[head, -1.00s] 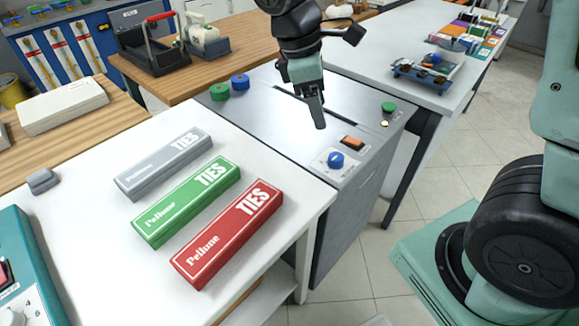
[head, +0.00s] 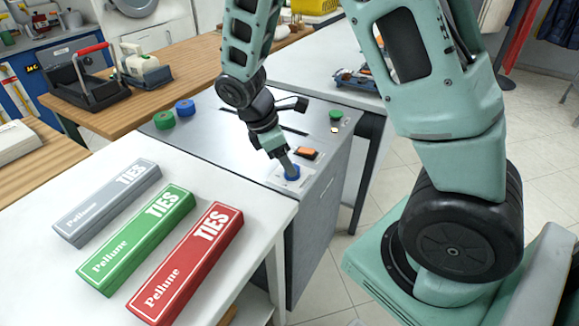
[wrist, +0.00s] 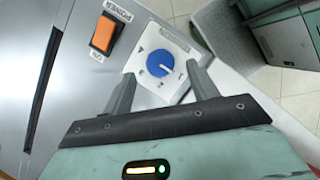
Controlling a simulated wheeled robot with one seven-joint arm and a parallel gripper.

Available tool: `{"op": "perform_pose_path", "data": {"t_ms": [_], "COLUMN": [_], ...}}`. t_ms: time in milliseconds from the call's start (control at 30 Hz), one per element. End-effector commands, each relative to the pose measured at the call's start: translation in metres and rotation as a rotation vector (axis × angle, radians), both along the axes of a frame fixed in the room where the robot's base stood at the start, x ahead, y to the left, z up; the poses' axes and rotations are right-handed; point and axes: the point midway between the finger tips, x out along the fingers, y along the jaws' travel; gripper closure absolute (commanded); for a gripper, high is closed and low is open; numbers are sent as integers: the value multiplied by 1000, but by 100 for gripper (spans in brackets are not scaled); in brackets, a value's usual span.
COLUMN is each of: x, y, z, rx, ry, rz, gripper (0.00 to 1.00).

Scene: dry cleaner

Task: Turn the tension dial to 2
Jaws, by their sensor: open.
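The tension dial is a blue round knob (wrist: 159,64) on a white plate with small markings, in the wrist view. A white pointer line on it points to the right and slightly down; the numbers are too small to read surely. In the head view the blue dial (head: 292,172) sits near the front corner of the grey machine, partly hidden by my gripper (head: 290,166). In the wrist view my gripper (wrist: 158,85) is open, with one finger on each side of the dial. I cannot tell whether the fingers touch it.
An orange power switch (wrist: 103,33) is close beside the dial. The grey machine (head: 215,125) also carries green and blue spools (head: 185,106) and a green knob (head: 336,115). Grey, green (head: 137,240) and red TIES boxes lie on the white table to the left.

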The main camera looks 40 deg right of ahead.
Motion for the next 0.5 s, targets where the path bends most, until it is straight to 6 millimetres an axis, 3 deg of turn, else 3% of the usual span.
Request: {"op": "perform_pose_path", "data": {"t_ms": [200,500], "x": [-5,-6], "y": [-9,-11], "z": [-25,-30], "rx": [-1,0], "ry": [2,0], "rz": [0,0], "gripper": [41,41]}}
